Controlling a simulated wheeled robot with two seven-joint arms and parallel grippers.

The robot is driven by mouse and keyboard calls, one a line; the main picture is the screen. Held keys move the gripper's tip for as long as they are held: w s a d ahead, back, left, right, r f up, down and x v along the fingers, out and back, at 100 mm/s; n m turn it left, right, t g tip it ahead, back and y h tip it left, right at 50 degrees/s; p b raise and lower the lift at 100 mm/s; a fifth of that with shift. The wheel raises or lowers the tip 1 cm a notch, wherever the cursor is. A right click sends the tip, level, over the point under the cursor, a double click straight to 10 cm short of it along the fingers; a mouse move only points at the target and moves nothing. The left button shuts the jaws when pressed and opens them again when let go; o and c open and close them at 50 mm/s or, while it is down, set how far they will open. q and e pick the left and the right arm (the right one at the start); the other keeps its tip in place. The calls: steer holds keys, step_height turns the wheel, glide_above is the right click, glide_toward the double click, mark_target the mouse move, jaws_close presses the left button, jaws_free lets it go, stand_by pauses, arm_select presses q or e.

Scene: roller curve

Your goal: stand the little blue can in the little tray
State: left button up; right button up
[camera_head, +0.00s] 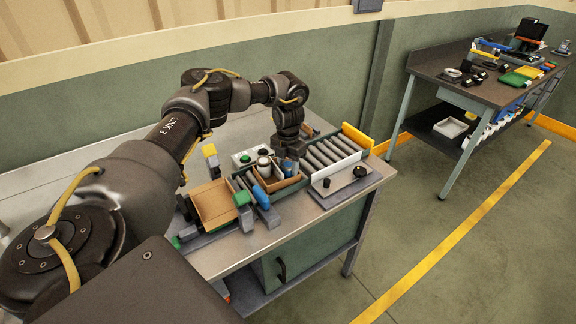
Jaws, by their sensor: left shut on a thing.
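My left gripper (289,153) points down over the bench, just right of a white can (263,165) with a grey top. A small brown open tray (280,184) is just below and left of the gripper, in front of the white can. A larger shallow brown tray (213,204) lies to the left. My right gripper is not in view.
A roller conveyor (330,152) with a yellow end plate (357,137) stands right of the gripper. A grey plate with a black knob (359,171) is in front. A blue-handled tool (260,194) lies between the trays. A box with a green button (245,158) stands behind.

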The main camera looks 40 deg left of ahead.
mark_target(289, 163)
arm_select(q)
steer(key=shift+s+f, duration=0.1)
steer(key=shift+f, duration=0.15)
steer(key=o, duration=0.9)
steer(key=shift+o, duration=1.3)
steer(key=shift+s, duration=0.1)
steer(key=shift+d, duration=0.1)
steer(key=shift+r, duration=0.4)
steer(key=r, duration=0.1)
steer(key=r+b, duration=0.1)
steer(key=r, duration=0.1)
steer(key=r+b, duration=0.1)
steer(key=shift+w+r, duration=0.35)
step_height(289, 163, up, 7)
steer(key=shift+r, duration=0.15)
steer(key=shift+s, duration=0.1)
